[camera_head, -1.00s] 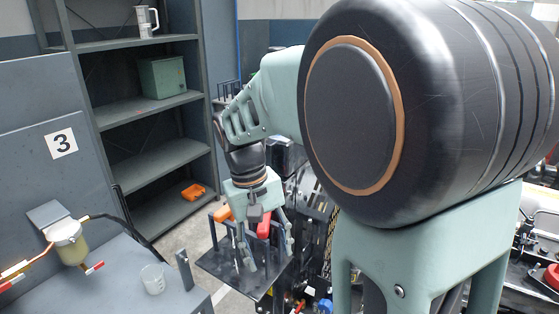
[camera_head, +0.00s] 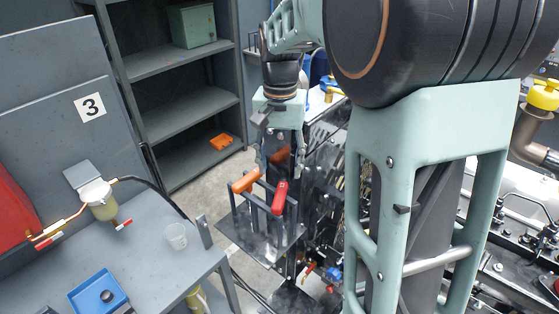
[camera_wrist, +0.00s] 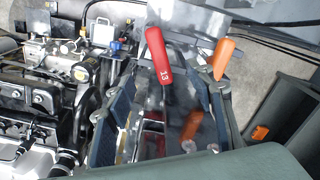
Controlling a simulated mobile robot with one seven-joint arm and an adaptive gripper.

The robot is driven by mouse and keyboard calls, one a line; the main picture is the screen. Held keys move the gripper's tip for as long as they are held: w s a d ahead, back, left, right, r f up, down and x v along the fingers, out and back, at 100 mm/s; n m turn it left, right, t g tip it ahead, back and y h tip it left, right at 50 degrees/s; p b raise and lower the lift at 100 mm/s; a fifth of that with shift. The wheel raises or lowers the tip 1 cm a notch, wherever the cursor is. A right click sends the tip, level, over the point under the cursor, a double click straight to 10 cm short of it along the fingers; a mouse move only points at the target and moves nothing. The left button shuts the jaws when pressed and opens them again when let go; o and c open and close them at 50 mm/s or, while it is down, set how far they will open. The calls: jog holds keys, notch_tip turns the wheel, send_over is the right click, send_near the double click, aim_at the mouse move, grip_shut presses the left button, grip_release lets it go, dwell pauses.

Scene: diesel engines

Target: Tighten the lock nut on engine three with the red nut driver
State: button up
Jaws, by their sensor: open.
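The red nut driver (camera_head: 280,197) stands in a dark rack (camera_head: 262,235), its handle tilted. In the wrist view its red handle (camera_wrist: 158,55) is marked 13. My gripper (camera_head: 281,166) is open and empty, just above and behind the red handle in the head view, apparently not touching it. In the wrist view the fingers spread on both sides (camera_wrist: 166,100), with the red handle beyond them. The lock nut cannot be made out.
An orange-handled driver (camera_head: 246,180) stands left of the red one, close to my gripper. A grey bench (camera_head: 150,250) holds a clear cup (camera_head: 176,236), a filter bowl (camera_head: 101,200) and a blue tray (camera_head: 98,293). Shelves (camera_head: 185,120) stand behind. Engine parts (camera_head: 510,230) lie at right.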

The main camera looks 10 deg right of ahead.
jog(key=shift+f+b, duration=3.05)
jog(key=shift+f, duration=1.55)
jog(key=shift+c, duration=0.3)
grip_shut()
jog(key=shift+r, duration=0.1)
notch_tip(320, 180, up, 11)
jog(key=p, duration=0.9)
notch_tip(320, 180, up, 5)
send_over(280, 194)
